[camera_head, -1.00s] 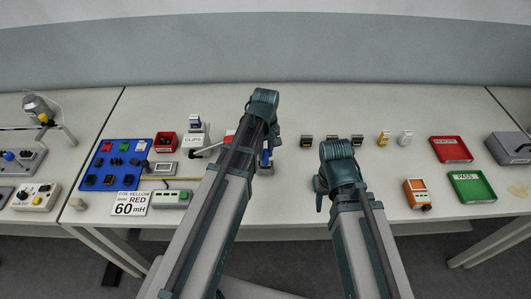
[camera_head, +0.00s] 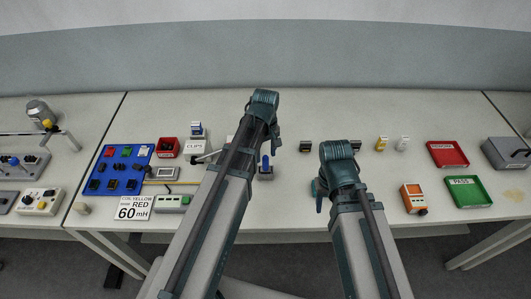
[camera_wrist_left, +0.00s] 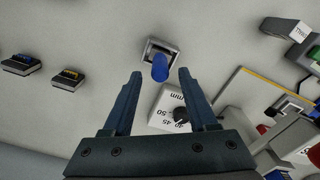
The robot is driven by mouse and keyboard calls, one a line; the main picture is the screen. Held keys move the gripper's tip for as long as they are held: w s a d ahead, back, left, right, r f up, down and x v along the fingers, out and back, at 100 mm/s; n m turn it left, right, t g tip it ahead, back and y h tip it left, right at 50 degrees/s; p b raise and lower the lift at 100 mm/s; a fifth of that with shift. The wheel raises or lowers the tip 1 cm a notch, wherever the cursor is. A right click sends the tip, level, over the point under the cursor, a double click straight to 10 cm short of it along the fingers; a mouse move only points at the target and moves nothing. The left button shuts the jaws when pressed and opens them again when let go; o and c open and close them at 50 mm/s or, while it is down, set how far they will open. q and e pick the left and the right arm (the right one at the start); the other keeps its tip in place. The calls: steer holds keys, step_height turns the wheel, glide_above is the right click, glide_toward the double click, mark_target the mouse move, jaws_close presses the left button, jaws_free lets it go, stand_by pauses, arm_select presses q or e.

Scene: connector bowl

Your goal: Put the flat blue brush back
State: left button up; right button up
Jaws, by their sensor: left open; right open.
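A blue upright piece, which I take to be the flat blue brush (camera_head: 265,163), stands in a small grey holder (camera_head: 265,176) just right of my left forearm. In the left wrist view the blue piece (camera_wrist_left: 160,68) shows in its holder (camera_wrist_left: 151,47), between and beyond my fingertips. My left gripper (camera_wrist_left: 160,76) is open and empty, with a finger to each side of the blue piece; I see no contact. In the head view the left gripper (camera_head: 275,138) is mostly hidden behind its wrist. My right gripper (camera_head: 319,196) is open, pointing down above the table's front.
A white dial block (camera_wrist_left: 168,108) stands close beside the holder. Small dark blocks with blue (camera_wrist_left: 21,64) and yellow (camera_wrist_left: 68,77) tops stand apart from it. A blue board (camera_head: 120,170) is at left; red (camera_head: 447,154) and green (camera_head: 468,191) trays are at right.

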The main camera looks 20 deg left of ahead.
arm_select(q)
step_height(320, 180, up, 10)
steer(key=f+p, duration=0.1)
steer(key=p, duration=0.7)
steer(key=s+d+m+y, duration=0.1)
steer(key=s+d+m, duration=0.9)
steer(key=s+m, duration=0.2)
steer(key=shift+s+d+r, duration=0.25)
steer(key=shift+s, duration=0.95)
arm_select(e)
step_height(320, 180, up, 9)
steer(key=shift+r, duration=0.15)
arm_select(q)
step_height(320, 180, down, 7)
steer(key=b, duration=0.7)
steer(key=shift+f, duration=0.2)
arm_select(e)
step_height(320, 180, down, 7)
steer(key=shift+f, duration=0.2)
